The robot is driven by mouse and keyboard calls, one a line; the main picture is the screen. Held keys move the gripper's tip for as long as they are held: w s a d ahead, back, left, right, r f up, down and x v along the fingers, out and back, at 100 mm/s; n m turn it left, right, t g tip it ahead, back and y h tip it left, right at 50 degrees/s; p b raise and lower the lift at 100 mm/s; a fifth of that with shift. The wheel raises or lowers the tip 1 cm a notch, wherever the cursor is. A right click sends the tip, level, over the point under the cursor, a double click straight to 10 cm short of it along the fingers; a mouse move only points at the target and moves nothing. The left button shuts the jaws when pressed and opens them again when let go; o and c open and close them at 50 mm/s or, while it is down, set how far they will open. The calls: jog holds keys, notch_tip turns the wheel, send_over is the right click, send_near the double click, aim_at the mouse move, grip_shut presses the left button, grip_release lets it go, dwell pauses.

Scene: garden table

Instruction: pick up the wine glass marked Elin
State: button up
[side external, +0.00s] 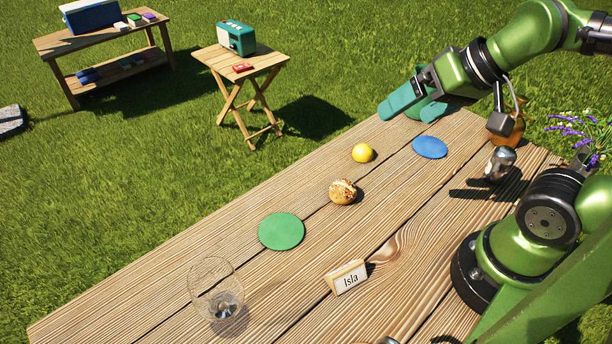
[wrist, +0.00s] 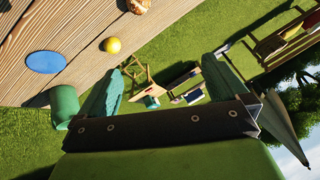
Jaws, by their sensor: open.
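A clear, empty-looking wine glass (side external: 215,290) stands at the front left of the table in the side view. A name card (side external: 346,277) reading "Isla" stands to its right. No card reading "Elin" shows in either view. My gripper (side external: 414,104) is at the far end of the table, well away from the glass. In the wrist view its teal fingers (wrist: 161,88) are spread apart with nothing held between them. The wrist view does not show the glass.
On the wooden table (side external: 300,285) lie a green disc (side external: 281,231), a bread roll (side external: 342,192), a yellow ball (side external: 362,153) and a blue disc (side external: 430,147). A green cylinder (wrist: 64,107) is close beside my gripper. A silvery object (side external: 499,163) stands at right.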

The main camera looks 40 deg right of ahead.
jog(key=a+f+n+g+y, duration=0.2)
jog(key=a, duration=0.5)
jog(key=m+g+y, duration=0.2)
jog(key=m+g, duration=0.1)
jog(key=m, duration=1.7)
send_over(209, 290)
jog(key=s+d, duration=0.6)
jog(key=d, duration=0.2)
jog(key=shift+m, duration=0.3)
jog(key=x, duration=1.6)
jog(key=shift+w+a+f, duration=0.2)
jog(key=shift+w+f, duration=0.05)
jog(key=shift+w, duration=0.05)
jog(key=shift+r, duration=0.1)
jog(key=c, duration=1.3)
